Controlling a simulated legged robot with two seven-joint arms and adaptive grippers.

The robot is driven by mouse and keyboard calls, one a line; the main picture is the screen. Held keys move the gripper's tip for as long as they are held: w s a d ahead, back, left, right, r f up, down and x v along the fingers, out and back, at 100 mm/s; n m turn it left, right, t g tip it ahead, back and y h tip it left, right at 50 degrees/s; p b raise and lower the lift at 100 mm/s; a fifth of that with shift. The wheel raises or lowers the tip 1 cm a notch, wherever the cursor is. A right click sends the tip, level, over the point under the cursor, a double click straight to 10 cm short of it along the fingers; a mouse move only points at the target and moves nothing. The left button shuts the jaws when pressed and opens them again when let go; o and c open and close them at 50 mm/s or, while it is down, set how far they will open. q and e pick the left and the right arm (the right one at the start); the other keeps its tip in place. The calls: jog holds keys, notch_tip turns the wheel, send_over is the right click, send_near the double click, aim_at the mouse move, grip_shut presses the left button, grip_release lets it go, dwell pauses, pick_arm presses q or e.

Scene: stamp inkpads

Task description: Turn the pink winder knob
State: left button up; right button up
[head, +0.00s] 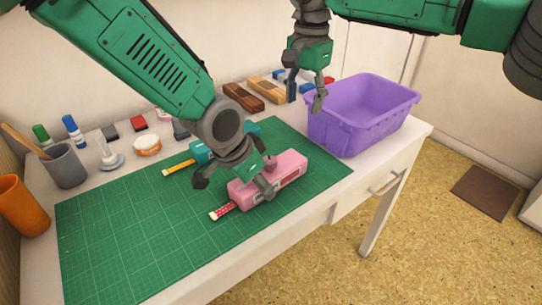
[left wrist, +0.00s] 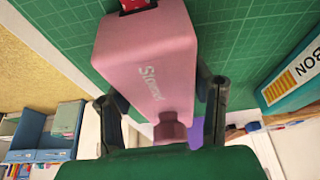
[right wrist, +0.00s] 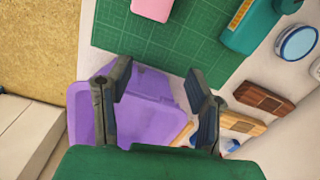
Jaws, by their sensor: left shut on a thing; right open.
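The pink dispenser box (head: 290,168) lies on the green cutting mat (head: 120,235), with a red dotted ribbon (head: 222,211) coming out of its left end. My left gripper (head: 237,184) is over the box. In the left wrist view its fingers (left wrist: 162,98) lie on both sides of the pink box (left wrist: 150,65), shut on its body.
A teal dispenser (head: 203,151) with a yellow ribbon lies behind the pink box. The purple bin (head: 365,110) stands at the table's right. An orange cup (head: 22,207) and a grey cup (head: 65,166) stand at left. Inkpads and stamps line the back. The mat's front left is clear.

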aim_at(271, 158)
jog(key=s+a+r+g+y, duration=0.2)
jog(key=s+a+g+y, duration=0.15)
jog(key=s, duration=0.25)
jog(key=shift+n+h, duration=0.35)
jog(key=shift+n, duration=0.05)
jog(key=x, duration=1.1)
jog(key=shift+w+a+f, duration=0.15)
jog(key=shift+a, duration=0.25)
grip_shut()
